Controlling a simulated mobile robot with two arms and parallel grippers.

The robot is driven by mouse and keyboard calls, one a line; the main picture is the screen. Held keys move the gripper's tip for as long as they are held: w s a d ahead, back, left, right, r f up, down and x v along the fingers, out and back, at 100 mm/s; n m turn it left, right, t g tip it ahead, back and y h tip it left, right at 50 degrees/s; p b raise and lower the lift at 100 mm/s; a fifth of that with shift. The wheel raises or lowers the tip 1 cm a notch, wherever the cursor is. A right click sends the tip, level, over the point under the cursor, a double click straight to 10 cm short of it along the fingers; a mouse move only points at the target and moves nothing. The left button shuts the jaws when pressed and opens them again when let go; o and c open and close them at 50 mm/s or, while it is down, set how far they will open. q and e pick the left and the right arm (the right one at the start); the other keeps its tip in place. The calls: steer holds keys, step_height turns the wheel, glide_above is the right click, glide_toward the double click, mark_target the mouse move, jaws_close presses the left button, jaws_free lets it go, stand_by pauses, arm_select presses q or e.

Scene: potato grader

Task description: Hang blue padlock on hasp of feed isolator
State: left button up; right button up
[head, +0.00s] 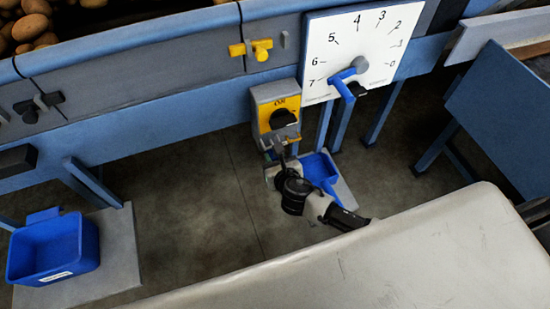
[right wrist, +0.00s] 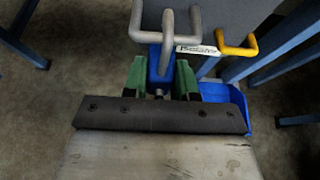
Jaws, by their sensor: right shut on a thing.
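The feed isolator (head: 280,110) is a yellow-fronted grey box with a black knob, under the blue frame in the head view. My right gripper (head: 288,160) is just below it; in the right wrist view its green fingertips (right wrist: 160,82) are shut on the blue padlock (right wrist: 154,62). A grey U-shaped bar (right wrist: 190,40), seemingly the hasp, is right at the padlock, with an upright grey bar (right wrist: 168,28) crossing its middle, seemingly the shackle. I cannot tell whether the shackle passes through the hasp. My left gripper is out of view.
A white dial plate (head: 345,75) with a blue-handled lever (head: 345,82) is right of the isolator. A blue bin (head: 320,170) stands below, another blue bin (head: 52,245) at left. A yellow U-shaped bar (right wrist: 238,48) is close by on the right.

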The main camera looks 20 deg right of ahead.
steer(key=o, duration=1)
steer(key=p+v, duration=0.1)
steer(key=v, duration=1)
steer(key=shift+p, duration=0.35)
steer(key=shift+w, duration=0.1)
steer(key=s+d+f+m+g+h+p, duration=0.1)
steer(key=s+d+f+m+g+p, duration=0.2)
steer(key=f+m, duration=0.6)
steer(key=s+d+f+m+g+p, duration=0.1)
steer(key=s+d+f+m+g, duration=0.4)
steer(key=f, duration=0.5)
steer(key=s+f+m+g, duration=0.1)
steer(key=s+f+m, duration=0.2)
steer(key=s+m, duration=0.3)
steer(key=s+f+m+g+p, duration=0.1)
steer(key=s+f+m+g, duration=0.1)
steer(key=s+f+m, duration=0.2)
steer(key=s+f+m+g+p, duration=0.1)
steer(key=s+f+m, duration=0.3)
steer(key=s+m, duration=0.6)
steer(key=s, duration=0.4)
steer(key=shift+g+y, duration=0.3)
